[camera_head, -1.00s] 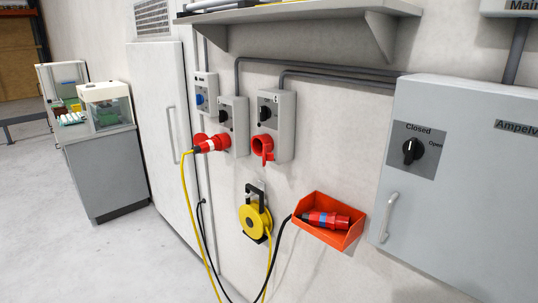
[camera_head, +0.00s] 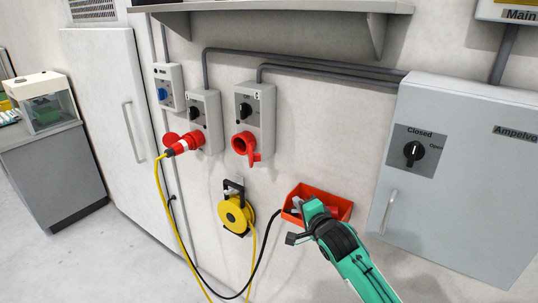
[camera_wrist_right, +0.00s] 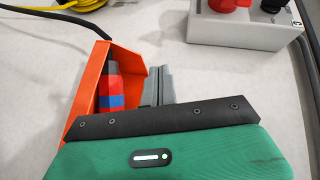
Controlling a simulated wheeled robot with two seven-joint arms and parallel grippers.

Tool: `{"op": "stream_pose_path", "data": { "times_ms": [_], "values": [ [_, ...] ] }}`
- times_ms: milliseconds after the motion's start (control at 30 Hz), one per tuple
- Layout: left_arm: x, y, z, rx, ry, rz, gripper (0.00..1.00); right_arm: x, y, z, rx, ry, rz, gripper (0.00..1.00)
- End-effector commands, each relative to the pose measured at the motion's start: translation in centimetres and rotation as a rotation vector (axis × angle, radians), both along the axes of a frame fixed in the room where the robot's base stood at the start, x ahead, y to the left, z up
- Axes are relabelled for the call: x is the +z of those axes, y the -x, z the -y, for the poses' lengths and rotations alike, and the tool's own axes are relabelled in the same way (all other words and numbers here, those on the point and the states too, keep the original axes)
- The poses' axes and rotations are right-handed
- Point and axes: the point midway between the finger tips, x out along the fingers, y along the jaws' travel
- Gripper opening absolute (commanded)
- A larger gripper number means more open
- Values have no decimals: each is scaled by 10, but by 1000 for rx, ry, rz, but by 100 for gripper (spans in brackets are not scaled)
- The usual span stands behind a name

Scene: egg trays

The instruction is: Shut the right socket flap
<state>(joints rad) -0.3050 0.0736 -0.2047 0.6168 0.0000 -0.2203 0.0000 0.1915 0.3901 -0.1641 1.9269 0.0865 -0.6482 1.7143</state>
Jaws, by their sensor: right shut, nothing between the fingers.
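The right socket (camera_head: 243,144) is a red round outlet on a grey switch box (camera_head: 263,112) on the wall. Its red flap (camera_head: 254,158) hangs open below and to the right of the opening. In the right wrist view, red socket parts (camera_wrist_right: 228,5) show at the top edge, cut off by the frame. My right gripper (camera_wrist_right: 158,75) is shut and empty. In the head view it is in front of the orange wall tray, below and to the right of the flap and apart from it. My left gripper is not in view.
The orange tray (camera_wrist_right: 88,85) holds a red and blue plug (camera_wrist_right: 110,85), partly hidden. A red plug (camera_head: 185,145) with a yellow cable sits in the left socket. A yellow cable reel (camera_head: 232,215) hangs below. A grey cabinet (camera_head: 450,190) stands right; a shelf (camera_head: 270,6) is above.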

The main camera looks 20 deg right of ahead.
Motion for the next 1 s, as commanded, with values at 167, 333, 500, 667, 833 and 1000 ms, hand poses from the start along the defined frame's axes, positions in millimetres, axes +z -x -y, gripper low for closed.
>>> {"op": "stream_pose_path", "data": {
  "times_ms": [167,333,500,667,833,1000],
  "values": [
    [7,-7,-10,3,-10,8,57,89,9,-9,15,-164,115,0],
    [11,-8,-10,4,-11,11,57,109,7,-12,22,-212,139,0],
    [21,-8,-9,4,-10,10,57,111,-15,-14,22,-211,138,0],
    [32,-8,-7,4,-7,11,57,111,-43,-18,21,-209,139,0],
    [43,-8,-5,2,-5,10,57,111,-72,-22,21,-210,139,0],
    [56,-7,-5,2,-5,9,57,111,-89,-35,24,-213,137,0]
  ]
}}
